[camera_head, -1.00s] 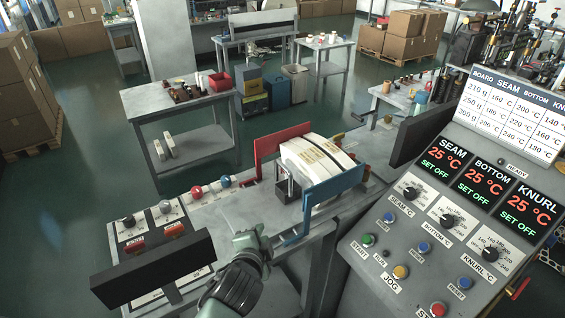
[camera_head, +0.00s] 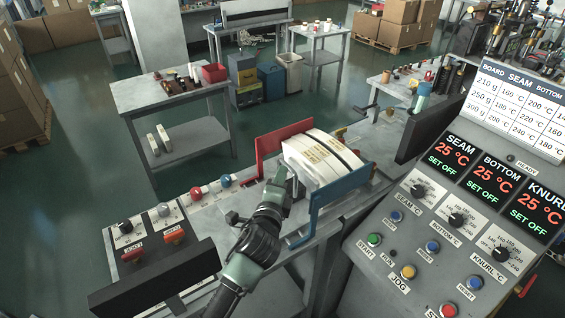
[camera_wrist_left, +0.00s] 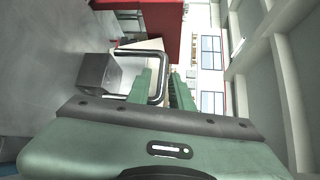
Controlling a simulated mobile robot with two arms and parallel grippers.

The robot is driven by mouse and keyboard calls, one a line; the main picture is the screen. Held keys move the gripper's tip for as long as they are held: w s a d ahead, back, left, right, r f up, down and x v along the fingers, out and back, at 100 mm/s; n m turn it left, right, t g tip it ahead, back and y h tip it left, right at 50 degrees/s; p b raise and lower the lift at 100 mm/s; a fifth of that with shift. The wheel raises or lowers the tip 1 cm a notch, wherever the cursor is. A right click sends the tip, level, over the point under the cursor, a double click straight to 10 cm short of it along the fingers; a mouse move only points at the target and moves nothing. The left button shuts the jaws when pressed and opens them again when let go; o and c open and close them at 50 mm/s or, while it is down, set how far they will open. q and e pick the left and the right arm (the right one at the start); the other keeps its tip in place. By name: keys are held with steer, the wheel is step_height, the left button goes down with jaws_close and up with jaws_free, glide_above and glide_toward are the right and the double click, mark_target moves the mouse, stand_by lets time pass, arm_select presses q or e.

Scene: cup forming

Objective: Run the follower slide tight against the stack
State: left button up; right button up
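The stack of white blanks (camera_head: 318,158) sits between a red side plate (camera_head: 272,147) and a blue side plate (camera_head: 338,193); its pale edge also shows in the left wrist view (camera_wrist_left: 146,45). The follower slide is a grey block (camera_wrist_left: 98,73) with a black U-shaped handle (camera_wrist_left: 158,62), in front of the stack; my gripper mostly hides it in the head view. My left gripper (camera_head: 284,182) is at the handle. In the left wrist view its green fingers (camera_wrist_left: 162,88) stand apart, with the handle bar between them; contact cannot be told. My right gripper is not in view.
The control panel (camera_head: 450,235) stands close on the right. A black bar-shaped box (camera_head: 155,278) and knobs (camera_head: 163,210) are at the near left of the bench. A side table (camera_head: 170,95) stands behind, with open floor around it.

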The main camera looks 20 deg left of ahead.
mark_target(286, 164)
arm_select(q)
steer(key=w+p, duration=0.1)
steer(key=w, duration=0.4)
steer(key=shift+w+f, duration=0.15)
steer(key=shift+w, duration=0.05)
steer(key=shift+w+a+f, duration=0.15)
steer(key=shift+w, duration=0.1)
steer(key=shift+s, duration=0.1)
steer(key=c, duration=0.4)
jaws_close()
steer(key=shift+r, duration=0.2)
stand_by(0.4)
